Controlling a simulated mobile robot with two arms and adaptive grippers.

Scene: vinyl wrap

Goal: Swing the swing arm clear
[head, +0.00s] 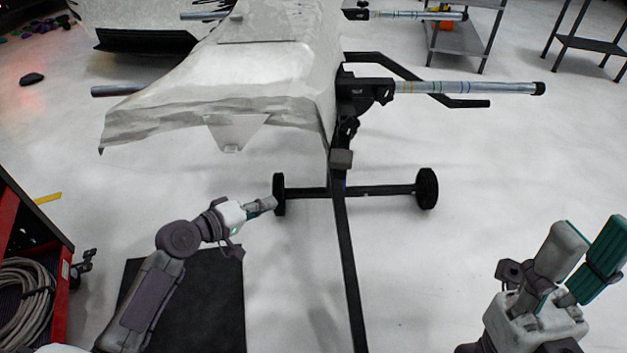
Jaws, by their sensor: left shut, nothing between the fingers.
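A stand with a black upright (340,240) and a wheeled foot bar (380,190) holds a large pale wrapped panel (230,75). A silver tube (465,88) with a dark end cap sticks out to the right from a black clamp on the stand. A bent black bar (465,103) runs behind and below this tube. I cannot tell for certain which of these is the swing arm. My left gripper (266,204) is shut and empty, in front of the foot bar's left wheel in the picture. My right gripper (588,262) is open and empty at the lower right, apart from the stand.
A second silver tube (420,15) sticks out farther back. Grey shelves (468,38) stand behind. A red cart (62,285) with a coiled cable (25,300) is at the left. A black mat (215,310) lies near my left arm. The floor right of the stand is clear.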

